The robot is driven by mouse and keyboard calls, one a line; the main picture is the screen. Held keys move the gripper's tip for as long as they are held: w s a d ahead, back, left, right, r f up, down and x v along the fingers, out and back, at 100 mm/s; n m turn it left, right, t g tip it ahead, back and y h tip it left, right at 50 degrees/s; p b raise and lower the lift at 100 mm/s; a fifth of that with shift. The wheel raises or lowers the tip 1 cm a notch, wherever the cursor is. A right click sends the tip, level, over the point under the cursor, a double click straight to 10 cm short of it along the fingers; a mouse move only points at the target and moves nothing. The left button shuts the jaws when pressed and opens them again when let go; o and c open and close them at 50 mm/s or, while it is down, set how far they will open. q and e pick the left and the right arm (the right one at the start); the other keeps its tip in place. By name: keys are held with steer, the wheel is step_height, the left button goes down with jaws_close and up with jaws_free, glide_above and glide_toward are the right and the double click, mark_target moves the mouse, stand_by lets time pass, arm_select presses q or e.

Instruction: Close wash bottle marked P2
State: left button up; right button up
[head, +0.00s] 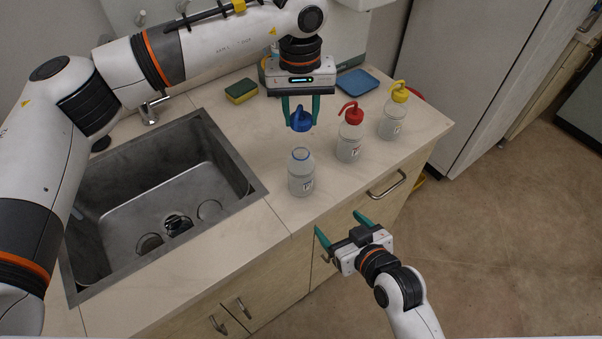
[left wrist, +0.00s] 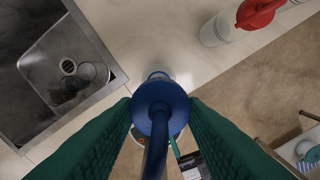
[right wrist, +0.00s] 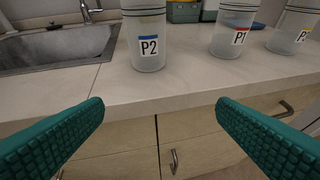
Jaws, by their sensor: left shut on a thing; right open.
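The wash bottle marked P2 (head: 301,174) stands upright and uncapped on the counter, right of the sink. Its blue-edged label P2 shows in the right wrist view (right wrist: 149,46). My left gripper (head: 301,112) is shut on the blue cap (head: 301,119), which has a bent spout. It holds the cap above the bottle's open neck, apart from it in the head view. The blue cap fills the middle of the left wrist view (left wrist: 160,108) and hides most of the bottle. My right gripper (head: 342,228) is open and empty in front of the counter edge, facing the bottle.
A red-capped bottle marked P1 (head: 349,140) and a yellow-capped bottle (head: 393,117) stand to the right. The sink (head: 150,195) lies left. A sponge (head: 241,91) and a blue item (head: 357,81) lie at the back. The counter's front edge is clear.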

steer(key=w+a+r+t+y, duration=0.2)
steer(key=w+a+r+t, duration=0.2)
steer(key=t, duration=0.1)
steer(key=shift+w+a+r, duration=0.15)
steer(key=shift+a+r, duration=0.05)
steer(key=shift+r, duration=0.1)
steer(key=x, duration=1.2)
steer(key=c, duration=1.5)
arm_select(q)
glide_above(301, 148)
steer(key=shift+f, duration=2.5)
steer(key=shift+f, duration=0.1)
steer(key=shift+f, duration=0.8)
